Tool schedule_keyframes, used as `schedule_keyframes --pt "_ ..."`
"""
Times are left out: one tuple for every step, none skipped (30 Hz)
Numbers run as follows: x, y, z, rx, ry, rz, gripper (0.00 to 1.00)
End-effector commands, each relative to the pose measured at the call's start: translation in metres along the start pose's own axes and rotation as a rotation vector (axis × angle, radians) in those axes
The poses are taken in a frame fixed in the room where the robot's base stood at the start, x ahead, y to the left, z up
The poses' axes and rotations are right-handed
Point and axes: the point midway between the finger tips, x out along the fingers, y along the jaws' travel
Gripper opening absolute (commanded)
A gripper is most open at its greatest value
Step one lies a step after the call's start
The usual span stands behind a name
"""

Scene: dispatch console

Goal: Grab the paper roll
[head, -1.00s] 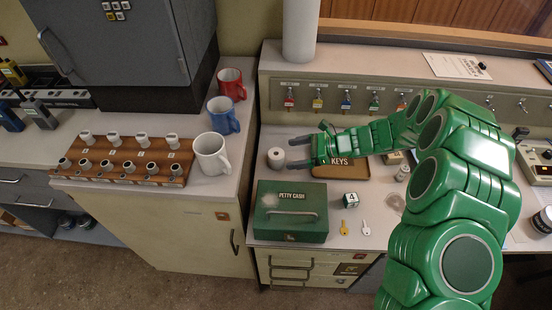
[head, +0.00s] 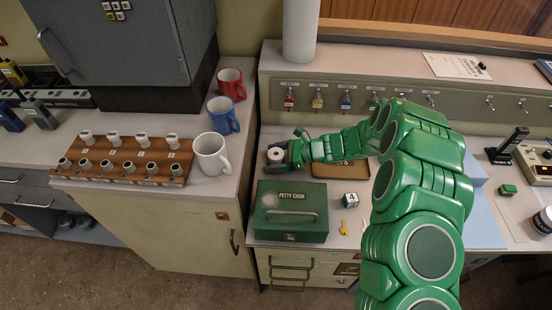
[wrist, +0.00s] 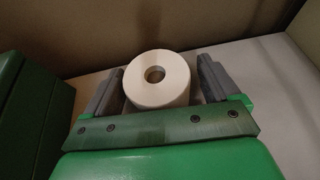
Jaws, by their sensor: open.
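The paper roll (head: 275,154) is a small white roll on the desk behind the green petty cash box (head: 291,211). In the wrist view the roll (wrist: 157,80) shows its round end and dark core hole, between the two grey fingers. My gripper (head: 277,158) is open around it, also seen in the wrist view (wrist: 157,88), with one finger on each side. A narrow gap shows on both sides of the roll. The lower part of the roll is hidden by my gripper's green front bar.
The petty cash box stands close to the left of my gripper in the wrist view (wrist: 30,110). The key tray (head: 340,169) lies under my forearm. A white numbered cube (head: 350,199) and a yellow key (head: 344,228) lie nearby. White, blue and red mugs stand on the left counter.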

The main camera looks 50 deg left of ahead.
Motion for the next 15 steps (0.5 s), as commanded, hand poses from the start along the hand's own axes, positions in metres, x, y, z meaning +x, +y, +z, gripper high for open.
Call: schedule_keyframes --pt "0.0069 0.0008 -0.0002 0.000 0.000 0.002 0.89" --pt "0.0092 0.0006 -0.0002 0.000 0.000 0.002 0.89" --pt "0.0113 0.0003 -0.0003 0.001 0.000 0.001 0.89" --pt "0.0122 0.0002 -0.0003 0.001 0.000 0.000 0.89" --pt "0.0128 0.0002 -0.0004 0.001 -0.001 0.000 0.89" --pt "0.0129 0.0001 -0.0003 0.001 -0.001 0.000 0.89" --pt "0.0128 0.0001 -0.0004 0.001 -0.001 0.000 0.89" --pt "0.0127 0.0001 -0.0004 0.001 0.000 0.000 0.89" --pt "0.0126 0.0001 -0.0003 0.001 0.000 0.000 0.89" --pt "0.0126 0.0001 -0.0003 0.001 0.000 0.000 0.89" --pt "0.0126 0.0002 -0.0004 0.001 0.000 0.000 0.86" --pt "0.0126 0.0002 -0.0004 0.001 0.000 0.000 0.80" --pt "0.0126 0.0002 -0.0004 0.001 0.000 0.000 0.75" --pt "0.0126 0.0002 -0.0004 0.001 0.000 0.000 0.71" --pt "0.0126 0.0002 -0.0005 0.001 0.000 0.000 0.64"
